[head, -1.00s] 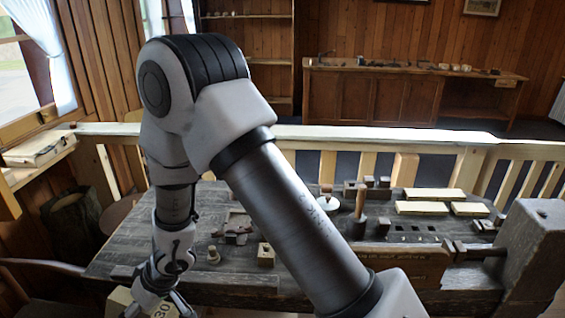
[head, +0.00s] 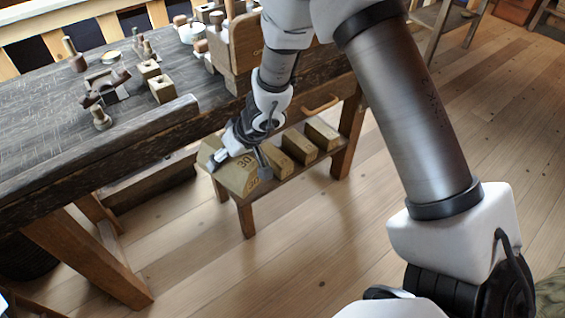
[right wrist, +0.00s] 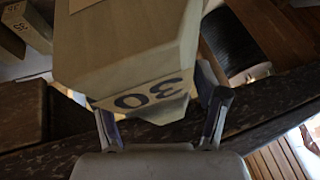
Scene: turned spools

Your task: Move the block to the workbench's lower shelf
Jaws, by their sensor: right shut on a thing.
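The block (head: 233,178) is pale greenish wood with bevelled edges and the number 30 on it. My right gripper (head: 241,167) is shut on it, one finger on each side. It holds the block at the left end of the lower shelf (head: 268,190), tilted; whether they touch I cannot tell. In the right wrist view the block (right wrist: 130,50) fills the upper middle, between the fingers of the gripper (right wrist: 162,122). The workbench (head: 60,130) has a dark worn top, above and left of the gripper. My left gripper is not in view.
Several similar blocks (head: 299,146) stand in a row on the shelf, right of the held block. Small wooden parts and spools (head: 104,88) lie on the bench top. A bench leg (head: 348,132) stands at the shelf's right end. The floor (head: 330,240) in front is clear.

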